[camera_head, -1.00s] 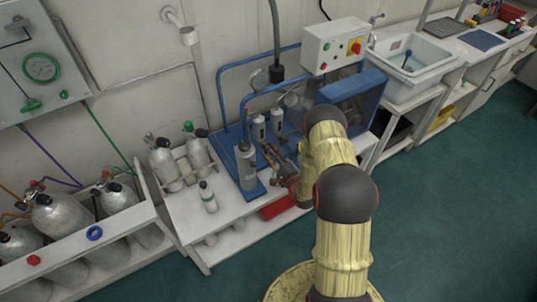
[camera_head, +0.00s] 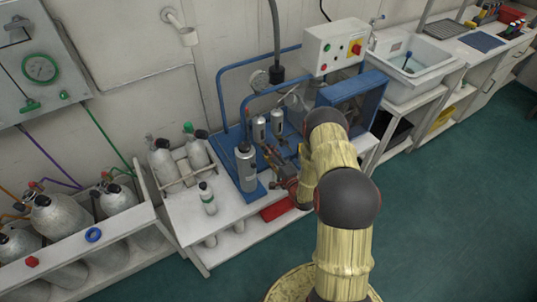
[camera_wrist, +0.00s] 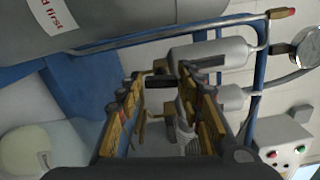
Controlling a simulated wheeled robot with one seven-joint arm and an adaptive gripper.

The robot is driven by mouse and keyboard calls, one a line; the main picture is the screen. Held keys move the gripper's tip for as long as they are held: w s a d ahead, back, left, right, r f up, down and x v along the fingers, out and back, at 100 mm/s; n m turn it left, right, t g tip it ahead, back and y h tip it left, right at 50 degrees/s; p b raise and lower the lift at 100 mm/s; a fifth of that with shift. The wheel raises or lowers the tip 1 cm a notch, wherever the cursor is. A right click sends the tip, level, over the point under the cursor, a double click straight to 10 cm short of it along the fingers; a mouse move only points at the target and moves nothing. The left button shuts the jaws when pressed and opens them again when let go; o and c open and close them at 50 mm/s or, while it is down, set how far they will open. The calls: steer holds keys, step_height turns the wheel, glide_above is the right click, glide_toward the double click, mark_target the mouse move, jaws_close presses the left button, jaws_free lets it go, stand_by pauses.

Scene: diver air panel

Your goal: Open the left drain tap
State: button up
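Two silver filter housings hang on the blue frame, the left one (camera_head: 259,130) and the right one (camera_head: 278,122). In the wrist view the left housing (camera_wrist: 210,56) lies above the right one (camera_wrist: 232,97). A small black tap handle (camera_wrist: 161,82) shows near the left housing's lower end; I take it to be the left drain tap, though its joint to the housing is partly unclear. My gripper (camera_wrist: 160,92) is open, with a yellow-sided finger on each side of the handle; contact cannot be told. In the head view my gripper (camera_head: 272,157) is just below the housings.
A large grey cylinder (camera_head: 246,166) stands close left of my gripper and fills the wrist view's top left. The blue tube frame (camera_head: 222,95) surrounds the housings. A control box (camera_head: 335,46) is above right. A small bottle (camera_head: 208,198) stands on the white bench.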

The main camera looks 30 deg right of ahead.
steer(key=shift+o, duration=1.3)
steer(key=shift+d, duration=0.1)
steer(key=s, duration=1.2)
steer(key=shift+d, duration=0.15)
